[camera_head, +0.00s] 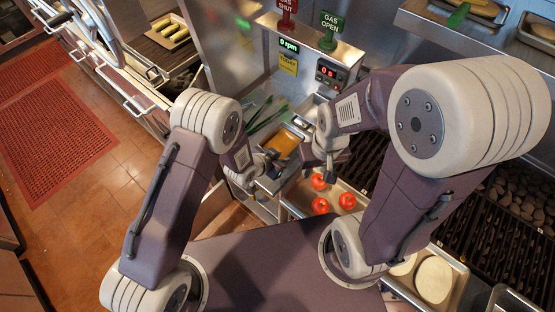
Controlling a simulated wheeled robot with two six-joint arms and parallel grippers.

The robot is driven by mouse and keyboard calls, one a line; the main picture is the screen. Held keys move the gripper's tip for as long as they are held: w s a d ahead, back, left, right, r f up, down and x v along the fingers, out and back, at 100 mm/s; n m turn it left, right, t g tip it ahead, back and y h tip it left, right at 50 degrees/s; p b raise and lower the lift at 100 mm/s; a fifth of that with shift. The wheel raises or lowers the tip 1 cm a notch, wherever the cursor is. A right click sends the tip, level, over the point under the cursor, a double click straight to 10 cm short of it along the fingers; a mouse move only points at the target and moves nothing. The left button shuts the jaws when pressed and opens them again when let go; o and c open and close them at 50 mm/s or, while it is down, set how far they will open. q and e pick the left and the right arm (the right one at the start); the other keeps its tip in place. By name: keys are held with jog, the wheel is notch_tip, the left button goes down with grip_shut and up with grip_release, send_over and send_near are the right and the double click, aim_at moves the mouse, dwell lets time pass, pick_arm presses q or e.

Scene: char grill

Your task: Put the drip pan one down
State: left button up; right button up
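A grey metal pan-like piece (279,181), which may be the drip pan, shows between my two grippers at the front of the grill. Its ends are hidden by the grippers, so I cannot tell what it rests on. My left gripper (252,177) is at its left side, pointing toward the counter. My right gripper (325,158) is at its upper right, above the tomato tray. The fingers of both are small and overlap metal parts, so I cannot tell whether either one holds the pan.
Tomatoes (320,205) lie in a metal tray (292,208) right of the grippers. A pan with orange contents (283,143) and green tongs-like handles (262,113) are behind. Black grill grates (477,242) are at right. An open cavity (232,219) is below left.

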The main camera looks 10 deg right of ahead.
pick_arm(q)
jog(key=v, duration=0.2)
jog(key=shift+s+a+r, duration=0.15)
jog(key=shift+r, duration=0.15)
